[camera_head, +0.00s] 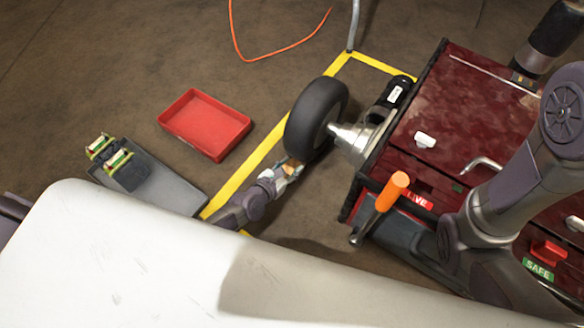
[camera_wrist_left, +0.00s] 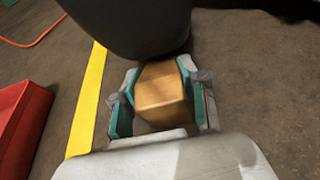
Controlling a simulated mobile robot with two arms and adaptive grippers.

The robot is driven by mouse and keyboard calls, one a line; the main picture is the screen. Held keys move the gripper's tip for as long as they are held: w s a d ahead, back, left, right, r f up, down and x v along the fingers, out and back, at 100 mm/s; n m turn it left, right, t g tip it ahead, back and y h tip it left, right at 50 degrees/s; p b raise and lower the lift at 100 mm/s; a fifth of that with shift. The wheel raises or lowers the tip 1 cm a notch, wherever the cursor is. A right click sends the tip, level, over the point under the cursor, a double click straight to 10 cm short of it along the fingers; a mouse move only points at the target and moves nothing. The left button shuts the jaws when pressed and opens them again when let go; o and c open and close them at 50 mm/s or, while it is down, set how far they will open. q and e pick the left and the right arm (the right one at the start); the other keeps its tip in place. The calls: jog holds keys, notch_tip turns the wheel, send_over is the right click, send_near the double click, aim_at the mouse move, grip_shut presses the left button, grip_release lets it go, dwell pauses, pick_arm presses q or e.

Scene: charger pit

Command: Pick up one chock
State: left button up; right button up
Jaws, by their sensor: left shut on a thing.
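The chock (camera_wrist_left: 162,95) is an orange-brown wooden block in the left wrist view, between the teal pads of my left gripper (camera_wrist_left: 163,103). My left gripper is shut on it, right beside the black tire (camera_wrist_left: 130,25). In the head view my left gripper (camera_head: 284,170) reaches the base of the upright tire (camera_head: 316,118), and only a little of the chock (camera_head: 292,168) shows there. I cannot tell whether the chock touches the floor or the tire. My right arm lies over the dark red cabinet at the right; its fingertips are not clearly visible.
A red tray (camera_head: 205,124) and a grey tray (camera_head: 165,185) with green-and-yellow parts lie on the floor at left. Yellow floor tape (camera_head: 245,172) runs beside the tire. The red cabinet (camera_head: 450,110) stands close right, with an orange-handled tool (camera_head: 392,192). A white surface (camera_head: 130,260) fills the foreground.

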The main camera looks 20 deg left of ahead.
pick_arm(q)
jog(key=shift+c, duration=0.9)
jog(key=shift+r, duration=0.1)
